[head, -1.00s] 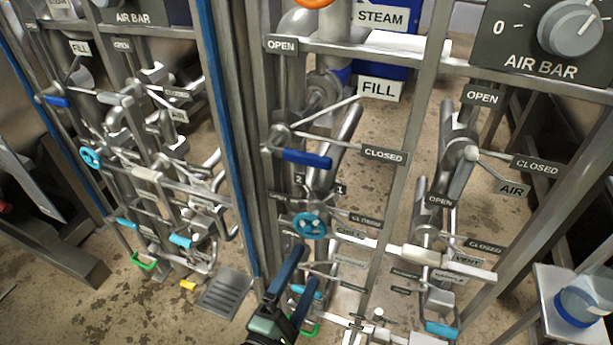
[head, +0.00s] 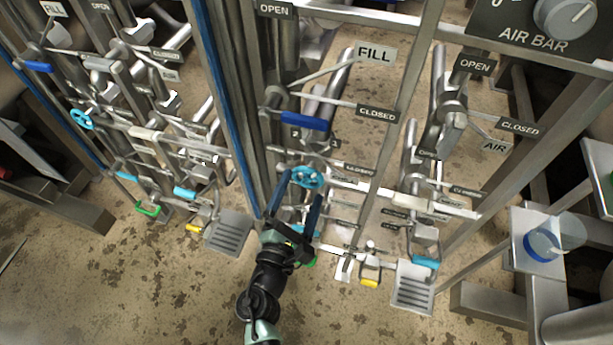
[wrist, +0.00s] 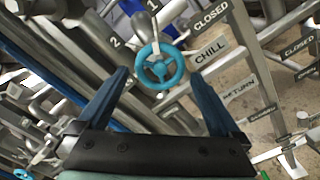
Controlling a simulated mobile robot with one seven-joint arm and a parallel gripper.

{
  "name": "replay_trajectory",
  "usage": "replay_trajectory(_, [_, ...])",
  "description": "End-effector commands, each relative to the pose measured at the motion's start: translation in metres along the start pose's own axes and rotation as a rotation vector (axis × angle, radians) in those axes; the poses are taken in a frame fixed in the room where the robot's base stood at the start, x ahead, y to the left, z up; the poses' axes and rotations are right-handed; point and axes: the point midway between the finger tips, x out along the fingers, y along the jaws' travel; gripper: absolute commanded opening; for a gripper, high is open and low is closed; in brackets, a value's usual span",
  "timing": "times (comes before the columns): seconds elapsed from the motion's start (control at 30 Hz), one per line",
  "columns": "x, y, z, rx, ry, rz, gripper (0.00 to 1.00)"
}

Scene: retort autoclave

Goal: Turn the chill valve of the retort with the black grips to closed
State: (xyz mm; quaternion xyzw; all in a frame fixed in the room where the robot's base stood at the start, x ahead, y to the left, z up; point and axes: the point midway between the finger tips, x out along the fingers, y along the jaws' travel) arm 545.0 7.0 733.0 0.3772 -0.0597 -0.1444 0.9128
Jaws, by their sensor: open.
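The chill valve is a cyan spoked handwheel (head: 308,177) on the pipework of the nearer retort. In the wrist view the handwheel (wrist: 158,66) faces me beside the CHILL label (wrist: 211,50), with tags 1 and 2 above it and a CLOSED tag (wrist: 211,19) at upper right. My gripper (head: 301,188) is open, its two blue fingers pointing up at the wheel. In the wrist view the gripper (wrist: 160,78) has the wheel between and beyond its fingertips, with no contact visible. I see no black grips on this retort in these views.
A blue-handled FILL lever (head: 304,121) sits above the wheel. A second cyan handwheel (head: 82,119) is on the left retort. A steel post (head: 226,110) stands left of my gripper.

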Motion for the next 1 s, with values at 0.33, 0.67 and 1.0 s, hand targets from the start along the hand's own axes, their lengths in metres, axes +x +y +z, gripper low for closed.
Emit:
replay_trajectory(0.33, [0.038,0.000,0.000,0.000,0.000,0.000,1.00])
replay_trajectory(0.67, [0.040,0.000,0.000,0.001,0.000,-0.001,0.93])
replay_trajectory(1.0, [0.039,0.000,0.000,0.001,0.000,-0.001,0.32])
